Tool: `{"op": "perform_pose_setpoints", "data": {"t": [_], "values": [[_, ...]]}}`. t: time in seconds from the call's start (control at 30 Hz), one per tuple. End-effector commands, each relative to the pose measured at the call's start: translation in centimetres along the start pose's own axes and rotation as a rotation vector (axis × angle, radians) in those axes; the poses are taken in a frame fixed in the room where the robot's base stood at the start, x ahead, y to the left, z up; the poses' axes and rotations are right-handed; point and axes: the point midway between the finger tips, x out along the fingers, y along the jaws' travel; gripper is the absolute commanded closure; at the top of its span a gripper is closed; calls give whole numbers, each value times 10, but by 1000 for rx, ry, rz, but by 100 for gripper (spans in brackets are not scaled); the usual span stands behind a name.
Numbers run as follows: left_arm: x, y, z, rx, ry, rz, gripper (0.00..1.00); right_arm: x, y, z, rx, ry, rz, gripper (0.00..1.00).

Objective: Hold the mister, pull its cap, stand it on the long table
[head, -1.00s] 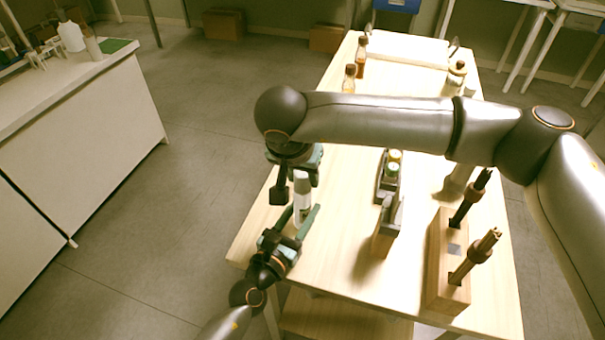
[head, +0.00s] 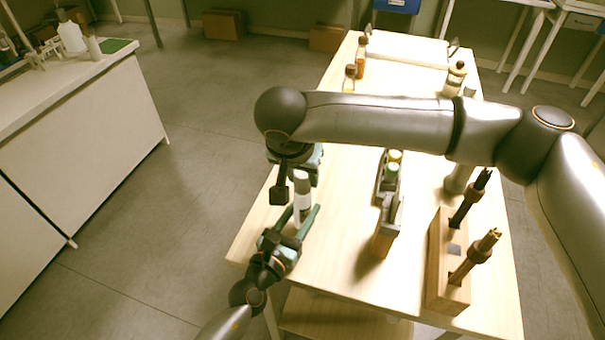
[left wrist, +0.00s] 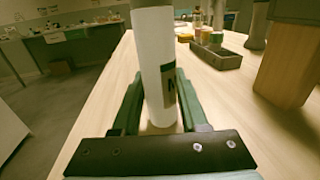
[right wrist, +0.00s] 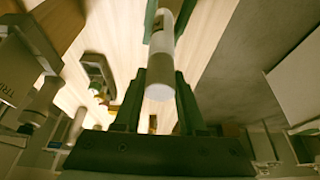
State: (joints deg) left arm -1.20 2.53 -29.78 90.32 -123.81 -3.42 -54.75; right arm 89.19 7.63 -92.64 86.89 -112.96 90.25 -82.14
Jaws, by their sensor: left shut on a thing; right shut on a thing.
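The mister (head: 303,205) is a white, upright cylinder with a dark label, near the front left edge of the long table (head: 335,225). My left gripper (head: 300,214) is shut on its body from the front. The body (left wrist: 157,60) stands between the green fingers in the left wrist view. In the right wrist view the cap and the body beyond line up. I cannot tell whether they are joined or whether the base touches the table.
A dark tray (head: 379,185) with small bottles stands right of the mister. A wooden block (head: 383,240) and a wooden rack (head: 436,270) with dark tools are farther right. Amber bottles (head: 349,78) stand at the back. My right arm crosses above the table.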

Motion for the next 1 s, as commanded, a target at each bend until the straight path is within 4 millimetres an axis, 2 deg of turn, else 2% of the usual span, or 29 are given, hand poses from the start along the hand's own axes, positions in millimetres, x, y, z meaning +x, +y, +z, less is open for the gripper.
{"op": "perform_pose_setpoints", "data": {"t": [0.73, 1.0], "values": [[0, 0, -1, 1, 1, 0, 100, -19, 0, -8, 0, 0, 0, 100], [0, 0, -1, 1, 1, 0, 100, -20, 0, -8, 0, 0, 0, 100]]}}
